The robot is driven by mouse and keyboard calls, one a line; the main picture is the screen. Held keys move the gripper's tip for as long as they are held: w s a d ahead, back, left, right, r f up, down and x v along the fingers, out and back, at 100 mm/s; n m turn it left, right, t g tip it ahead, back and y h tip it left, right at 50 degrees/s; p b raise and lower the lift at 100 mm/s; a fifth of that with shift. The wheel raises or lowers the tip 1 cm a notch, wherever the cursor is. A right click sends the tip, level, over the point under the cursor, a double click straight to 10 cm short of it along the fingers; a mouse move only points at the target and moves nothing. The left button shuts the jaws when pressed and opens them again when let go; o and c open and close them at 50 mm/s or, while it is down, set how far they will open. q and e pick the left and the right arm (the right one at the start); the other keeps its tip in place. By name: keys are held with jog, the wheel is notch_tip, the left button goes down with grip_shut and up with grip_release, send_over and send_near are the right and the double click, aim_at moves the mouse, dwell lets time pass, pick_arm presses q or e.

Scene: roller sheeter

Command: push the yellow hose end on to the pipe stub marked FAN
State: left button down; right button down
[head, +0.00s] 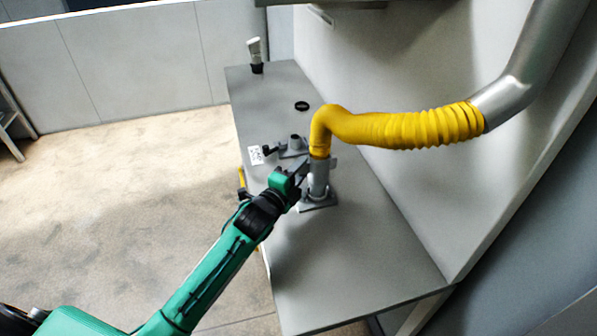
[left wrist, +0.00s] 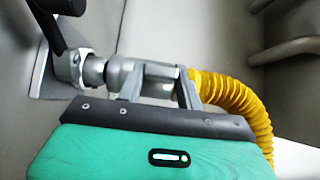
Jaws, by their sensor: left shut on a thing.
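The yellow hose (head: 400,129) runs from the metal duct at the right and bends down to its end over a grey pipe stub (head: 317,192). My left gripper (head: 317,167) is shut on the hose end's silver cuff; the left wrist view shows its fingers (left wrist: 161,84) across the cuff (left wrist: 156,86). In that view, the cuff lines up with the stub (left wrist: 93,70) on its base plate and seems to meet it. I cannot tell how far it overlaps. No FAN mark is legible. The right gripper is not in view.
A second, shorter stub (head: 295,143) stands on the grey bench (head: 340,265), beside a white label card (head: 256,155). A black ring (head: 302,106) and a black-and-white upright item (head: 256,55) are farther back. The bench's near part is clear. A wall rises at the right.

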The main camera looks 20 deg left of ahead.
pick_arm(q)
jog(key=shift+f, duration=0.1)
jog(key=shift+f, duration=0.4)
jog(key=shift+f+b, duration=0.4)
jog(key=shift+b, duration=0.05)
jog(key=shift+f, duration=0.35)
jog(key=shift+f+b, duration=0.3)
jog(key=shift+f, duration=0.05)
dwell(0.6)
jog(key=c, duration=0.8)
grip_release()
jog(key=shift+c, duration=0.2)
jog(key=shift+f, duration=0.1)
